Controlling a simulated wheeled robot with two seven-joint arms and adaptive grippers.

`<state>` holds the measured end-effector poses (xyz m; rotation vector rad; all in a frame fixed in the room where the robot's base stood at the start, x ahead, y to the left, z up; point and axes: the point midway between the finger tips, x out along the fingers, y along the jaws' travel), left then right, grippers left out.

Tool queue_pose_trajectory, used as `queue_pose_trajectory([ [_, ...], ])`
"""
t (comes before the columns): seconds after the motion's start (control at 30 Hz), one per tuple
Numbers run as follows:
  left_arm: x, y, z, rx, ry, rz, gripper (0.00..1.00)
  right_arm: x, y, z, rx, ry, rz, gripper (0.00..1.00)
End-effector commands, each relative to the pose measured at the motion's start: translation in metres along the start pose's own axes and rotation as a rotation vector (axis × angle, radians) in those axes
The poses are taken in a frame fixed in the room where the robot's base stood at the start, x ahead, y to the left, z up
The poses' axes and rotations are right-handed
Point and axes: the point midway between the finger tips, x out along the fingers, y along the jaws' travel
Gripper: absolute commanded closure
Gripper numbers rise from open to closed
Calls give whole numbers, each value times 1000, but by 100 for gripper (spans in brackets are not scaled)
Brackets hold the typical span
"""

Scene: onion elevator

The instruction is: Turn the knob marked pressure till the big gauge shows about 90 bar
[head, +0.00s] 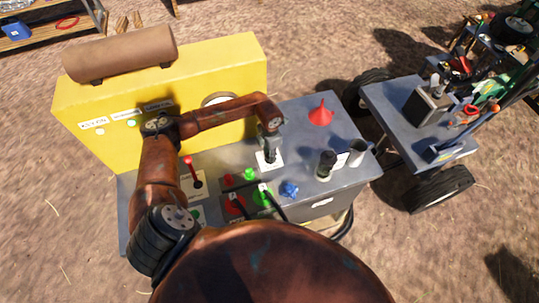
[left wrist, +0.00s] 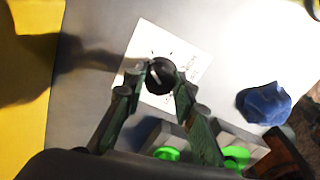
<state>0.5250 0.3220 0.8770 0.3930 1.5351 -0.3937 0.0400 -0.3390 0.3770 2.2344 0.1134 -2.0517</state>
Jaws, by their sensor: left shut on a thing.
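The pressure knob (left wrist: 160,76) is small, round and black, and sits on a white marked plate (left wrist: 185,50) on the grey bench top. The plate also shows in the head view (head: 277,163), below my left gripper (head: 269,156). In the left wrist view my left gripper (left wrist: 163,73) has its two fingertips on either side of the knob, shut on it. The plate's print is too small to read. The big gauge (head: 212,100) is on the yellow panel, largely hidden by my left arm; its needle cannot be seen. My right gripper is not in view.
A red lever (head: 192,172), red and green fittings with black handles (head: 275,207) and a blue knob (head: 289,189) stand near the plate. The yellow panel (head: 245,60) rises behind.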

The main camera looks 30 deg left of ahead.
Motion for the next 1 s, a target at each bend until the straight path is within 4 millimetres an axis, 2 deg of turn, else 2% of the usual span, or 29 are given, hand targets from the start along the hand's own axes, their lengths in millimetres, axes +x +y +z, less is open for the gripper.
queue_pose_trajectory([
  [1.0,-2,1,0,-965,-1,1,99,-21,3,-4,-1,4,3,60],
])
